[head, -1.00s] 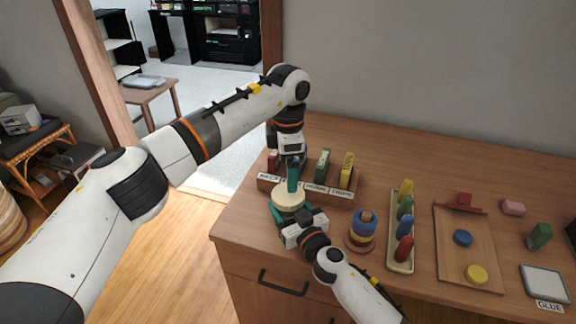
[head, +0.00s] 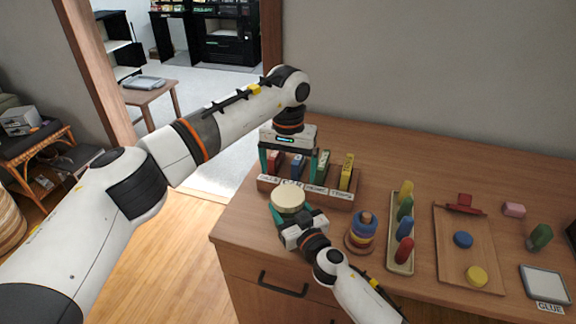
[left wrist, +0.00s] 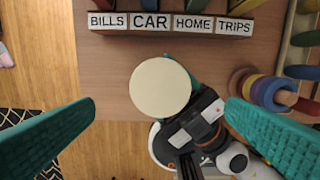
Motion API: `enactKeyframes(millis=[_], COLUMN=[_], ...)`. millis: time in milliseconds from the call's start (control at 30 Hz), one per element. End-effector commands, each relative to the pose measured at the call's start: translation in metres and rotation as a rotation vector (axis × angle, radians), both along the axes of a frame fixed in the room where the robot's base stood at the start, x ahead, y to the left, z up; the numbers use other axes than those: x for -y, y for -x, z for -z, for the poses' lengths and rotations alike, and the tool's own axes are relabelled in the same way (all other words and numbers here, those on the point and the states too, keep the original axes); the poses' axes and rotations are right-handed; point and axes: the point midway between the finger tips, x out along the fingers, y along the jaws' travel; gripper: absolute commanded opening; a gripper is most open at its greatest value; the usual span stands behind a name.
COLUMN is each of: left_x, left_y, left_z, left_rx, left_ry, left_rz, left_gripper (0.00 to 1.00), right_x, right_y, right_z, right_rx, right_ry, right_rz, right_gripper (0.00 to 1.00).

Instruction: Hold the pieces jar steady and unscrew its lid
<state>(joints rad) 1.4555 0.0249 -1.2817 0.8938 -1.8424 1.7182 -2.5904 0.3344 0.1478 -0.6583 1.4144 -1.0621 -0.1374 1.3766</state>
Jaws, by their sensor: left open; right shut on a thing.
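The pieces jar stands near the front left of the wooden desk. Its round cream lid (head: 288,197) is on top and shows from above in the left wrist view (left wrist: 160,88). The jar's body is mostly hidden by the lid and my right gripper. My right gripper (head: 283,215) is shut on the jar at its side, below the lid. My left gripper (head: 288,165) points down with its teal fingers wide apart and empty. In the left wrist view the lid lies between the spread fingers, not touched by them.
A wooden sorter (head: 335,199) labelled BILLS, CAR, HOME and TRIPS stands just behind the jar. A ring stacker (head: 361,229) stands close at right, then a tray of coloured pegs (head: 401,262). A wooden board (head: 484,240) with shapes lies further right.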

Motion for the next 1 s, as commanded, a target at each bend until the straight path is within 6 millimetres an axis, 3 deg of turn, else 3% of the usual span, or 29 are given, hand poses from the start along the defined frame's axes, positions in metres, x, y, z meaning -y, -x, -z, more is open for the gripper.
enactKeyframes(millis=[167,600,1000], left_x=[0.000,0.000,0.000], left_y=[0.000,0.000,0.000], left_z=[0.013,0.073,0.080], left_rx=[-0.003,-0.001,0.000], left_ry=[-0.001,0.000,0.000], left_rz=[0.036,0.034,0.033], left_gripper=[0.95,0.95,0.93], right_x=[0.000,0.000,0.000], right_y=[0.000,0.000,0.000], right_z=[0.001,0.000,0.000], right_rx=[-0.001,-0.001,-0.001], right_ry=[0.000,0.000,0.000], right_rz=[0.000,0.000,0.000], right_gripper=[0.00,0.00,0.00])
